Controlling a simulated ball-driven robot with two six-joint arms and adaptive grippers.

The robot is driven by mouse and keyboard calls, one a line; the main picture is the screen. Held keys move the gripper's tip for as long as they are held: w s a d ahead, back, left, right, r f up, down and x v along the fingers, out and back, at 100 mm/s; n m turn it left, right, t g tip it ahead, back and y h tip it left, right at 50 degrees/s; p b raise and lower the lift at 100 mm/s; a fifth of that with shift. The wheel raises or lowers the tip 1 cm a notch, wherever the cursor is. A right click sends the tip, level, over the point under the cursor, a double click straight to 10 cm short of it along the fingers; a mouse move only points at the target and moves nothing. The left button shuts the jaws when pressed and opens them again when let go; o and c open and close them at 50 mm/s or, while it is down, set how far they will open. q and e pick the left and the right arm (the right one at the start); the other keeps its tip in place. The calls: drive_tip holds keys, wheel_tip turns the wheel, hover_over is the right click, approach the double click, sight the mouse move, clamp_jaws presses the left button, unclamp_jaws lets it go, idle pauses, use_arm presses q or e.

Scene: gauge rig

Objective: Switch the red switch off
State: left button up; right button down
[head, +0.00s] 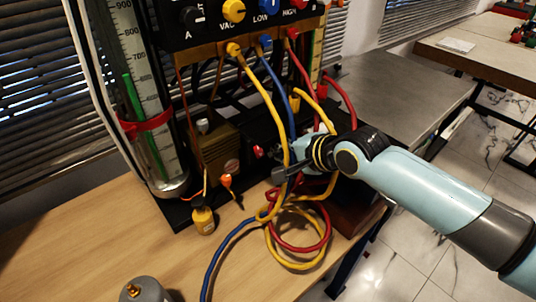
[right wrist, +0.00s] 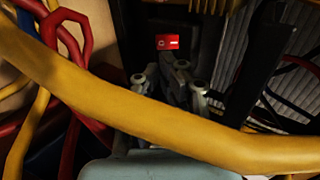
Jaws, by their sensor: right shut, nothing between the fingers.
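The red switch (right wrist: 167,42) shows in the right wrist view as a small red rocker with white marks, on a dark surface just beyond my fingertips. A small gap seems to lie between them, but I cannot tell contact for sure. My right gripper (right wrist: 174,72) is shut and empty, pointing at the switch. In the head view the right gripper (head: 279,184) is low at the front of the rig, among the cables. I cannot make out the switch for certain there. My left gripper is not in view.
A thick yellow cable (right wrist: 100,93) crosses in front of my right gripper in the wrist view. Looped red, blue and yellow cables (head: 300,262) hang onto the wooden table (head: 110,235). A glass gauge tube (head: 150,120) stands left. The table's front left is mostly clear.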

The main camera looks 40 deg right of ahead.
sight(262, 154)
drive_tip(key=x, duration=0.4)
drive_tip(key=shift+w+f, duration=0.2)
drive_tip(key=shift+w, duration=0.1)
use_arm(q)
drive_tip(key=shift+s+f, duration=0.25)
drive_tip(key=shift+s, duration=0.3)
use_arm(e)
drive_tip(key=shift+w+f, duration=0.45)
drive_tip(key=shift+w, duration=0.1)
